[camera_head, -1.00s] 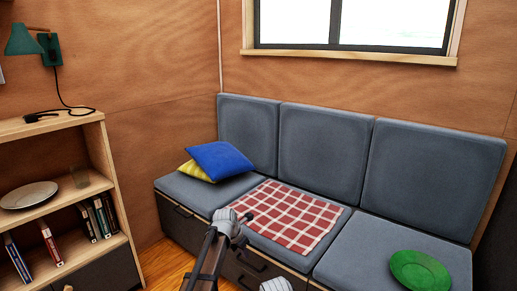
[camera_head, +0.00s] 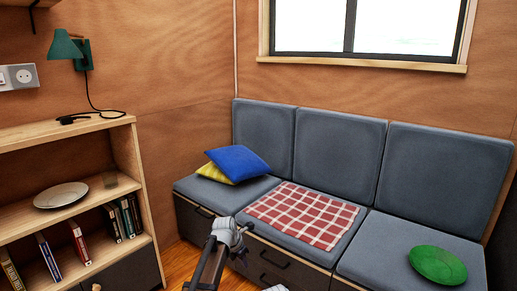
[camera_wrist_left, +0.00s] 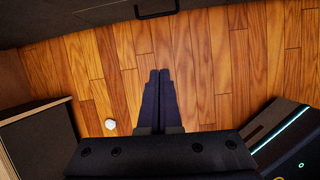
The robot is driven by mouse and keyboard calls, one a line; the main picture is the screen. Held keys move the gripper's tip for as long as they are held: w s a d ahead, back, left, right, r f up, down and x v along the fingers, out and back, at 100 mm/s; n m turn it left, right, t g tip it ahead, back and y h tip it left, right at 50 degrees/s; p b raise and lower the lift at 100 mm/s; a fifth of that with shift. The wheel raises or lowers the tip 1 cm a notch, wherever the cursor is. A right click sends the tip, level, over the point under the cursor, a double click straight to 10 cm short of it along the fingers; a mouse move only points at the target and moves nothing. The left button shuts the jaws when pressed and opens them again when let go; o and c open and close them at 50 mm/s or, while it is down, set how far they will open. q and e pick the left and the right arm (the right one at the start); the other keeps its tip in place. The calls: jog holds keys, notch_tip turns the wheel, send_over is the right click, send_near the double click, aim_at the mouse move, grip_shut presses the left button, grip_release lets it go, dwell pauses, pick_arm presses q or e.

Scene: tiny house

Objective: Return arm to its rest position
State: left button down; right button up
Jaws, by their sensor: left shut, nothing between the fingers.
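My left arm rises from the bottom edge of the head view, with its pale joint in front of the grey bench (camera_head: 398,260). In the left wrist view my left gripper (camera_wrist_left: 159,73) is shut and empty. Its two dark fingers lie side by side above the wooden floor (camera_wrist_left: 205,75), touching nothing that I can see. In the head view the fingertips cannot be made out clearly. My right gripper is not in view.
A shelf (camera_head: 60,134) stands left. A small white round thing (camera_wrist_left: 110,125) shows beside the fingers.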

pick_arm(q)
jog(key=s+r+m+g+y+p, duration=0.3)
jog(key=s+m+g+y+p, duration=0.15)
jog(key=s+m, duration=2.75)
notch_tip(320, 180, up, 38)
jog(key=p, duration=3.8)
jog(key=shift+s+a+n+t+h, duration=0.25)
jog(key=shift+s+n+t+h, duration=0.1)
jog(key=shift+s+t, duration=0.1)
